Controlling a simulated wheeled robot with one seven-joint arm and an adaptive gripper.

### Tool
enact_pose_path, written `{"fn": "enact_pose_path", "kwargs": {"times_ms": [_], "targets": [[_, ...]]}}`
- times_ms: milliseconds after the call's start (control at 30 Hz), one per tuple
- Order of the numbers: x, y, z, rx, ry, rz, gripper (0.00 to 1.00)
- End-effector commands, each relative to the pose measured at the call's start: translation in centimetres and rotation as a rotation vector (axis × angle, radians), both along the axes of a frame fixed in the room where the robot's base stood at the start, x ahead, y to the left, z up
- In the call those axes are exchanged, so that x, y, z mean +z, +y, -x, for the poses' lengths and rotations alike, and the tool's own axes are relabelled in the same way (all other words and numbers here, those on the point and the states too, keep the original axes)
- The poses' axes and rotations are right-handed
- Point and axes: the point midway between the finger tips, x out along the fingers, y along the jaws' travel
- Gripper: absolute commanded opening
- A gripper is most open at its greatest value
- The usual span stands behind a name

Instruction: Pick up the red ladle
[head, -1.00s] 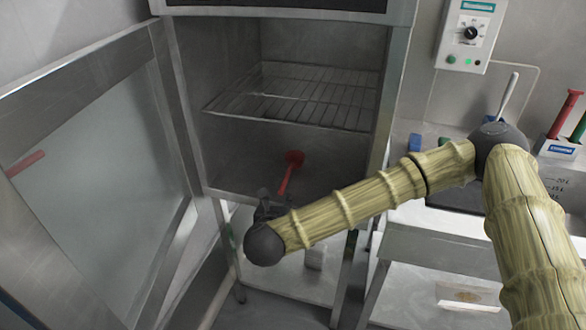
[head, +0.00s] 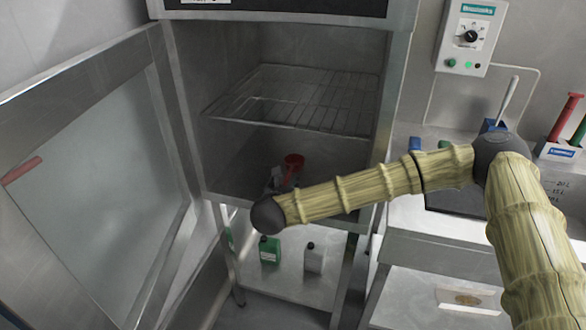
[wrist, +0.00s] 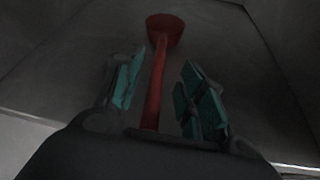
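The red ladle (head: 293,162) lies on the floor of the open oven-like cabinet, below the wire rack. In the wrist view its bowl (wrist: 164,29) points away from me and its handle (wrist: 156,85) runs back toward my gripper (wrist: 160,88). The gripper is open, with one teal-padded finger on each side of the handle. The fingers look apart from the handle. In the head view my gripper (head: 277,180) is at the cabinet's front opening, partly hidden by my arm, which also covers the handle's near end.
The wire rack (head: 300,98) spans the cabinet above the ladle. The cabinet door (head: 90,180) stands open at the left. A green bottle (head: 269,250) and a grey bottle (head: 313,257) stand on the lower shelf. A counter with tools is at the right.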

Motion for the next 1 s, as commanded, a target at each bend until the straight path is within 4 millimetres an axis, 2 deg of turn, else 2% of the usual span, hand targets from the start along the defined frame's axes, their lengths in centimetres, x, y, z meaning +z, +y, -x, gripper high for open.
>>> {"fn": "enact_pose_path", "kwargs": {"times_ms": [200,533,700,767,1000], "targets": [[-0.9,-0.2,-2.3,0.0,0.0,0.001,0.4],[-1.1,-0.3,-2.7,0.002,0.0,0.0,0.4],[-1.1,-0.3,-2.7,0.002,0.0,0.0,0.09],[-1.1,-0.3,-2.7,0.002,0.0,0.0,0.0],[-1.1,-0.3,-2.7,0.002,0.0,0.0,0.0]]}}
